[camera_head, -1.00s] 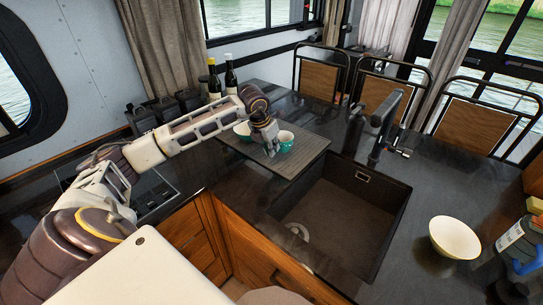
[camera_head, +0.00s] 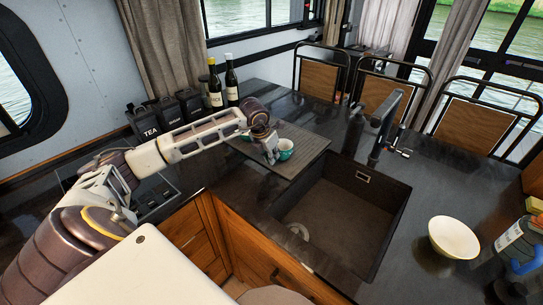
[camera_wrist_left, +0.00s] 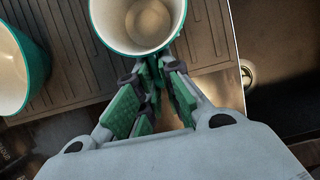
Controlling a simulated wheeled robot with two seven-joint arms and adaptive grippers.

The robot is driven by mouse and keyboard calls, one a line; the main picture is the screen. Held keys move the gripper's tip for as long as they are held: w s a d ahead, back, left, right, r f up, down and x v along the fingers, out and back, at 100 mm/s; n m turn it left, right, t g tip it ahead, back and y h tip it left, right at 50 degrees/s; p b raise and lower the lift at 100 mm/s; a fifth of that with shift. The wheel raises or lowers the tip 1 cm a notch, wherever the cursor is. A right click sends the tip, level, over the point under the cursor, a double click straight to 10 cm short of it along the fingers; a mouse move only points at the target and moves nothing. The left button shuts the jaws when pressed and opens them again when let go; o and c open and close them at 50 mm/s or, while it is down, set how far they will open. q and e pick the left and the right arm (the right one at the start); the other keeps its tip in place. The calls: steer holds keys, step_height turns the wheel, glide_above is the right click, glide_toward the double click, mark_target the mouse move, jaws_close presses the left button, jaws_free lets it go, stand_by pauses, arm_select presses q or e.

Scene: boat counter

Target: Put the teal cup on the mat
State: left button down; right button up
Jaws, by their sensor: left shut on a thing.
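The teal cup (camera_head: 287,148), teal outside and pale inside, is upright at my left gripper (camera_head: 272,158). In the left wrist view the cup (camera_wrist_left: 140,20) sits at the fingertips of the left gripper (camera_wrist_left: 152,75), which is shut on it. The grey ridged mat (camera_head: 313,150) lies beside the sink, and its ridges (camera_wrist_left: 75,70) show under the cup. I cannot tell whether the cup touches the mat. A second teal vessel (camera_wrist_left: 22,65) is at the left of the wrist view; in the head view my gripper mostly hides it. My right gripper is not in view.
The sink (camera_head: 335,220) opens right in front of the mat, with a dark tap (camera_head: 382,125) behind it. Two bottles (camera_head: 223,88) and dark canisters (camera_head: 165,112) stand behind my left arm. A cream bowl (camera_head: 454,238) and a labelled bottle (camera_head: 510,238) are at the right.

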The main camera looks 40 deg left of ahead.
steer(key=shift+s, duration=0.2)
arm_select(q)
steer(key=shift+f, duration=0.1)
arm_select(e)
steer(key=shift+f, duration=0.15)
arm_select(q)
steer(key=c, duration=1.6)
jaws_free()
steer(key=shift+o, duration=0.2)
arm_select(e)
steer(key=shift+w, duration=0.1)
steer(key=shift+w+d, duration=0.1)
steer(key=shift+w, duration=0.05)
arm_select(q)
steer(key=b+v, duration=0.1)
steer(key=v, duration=1.1)
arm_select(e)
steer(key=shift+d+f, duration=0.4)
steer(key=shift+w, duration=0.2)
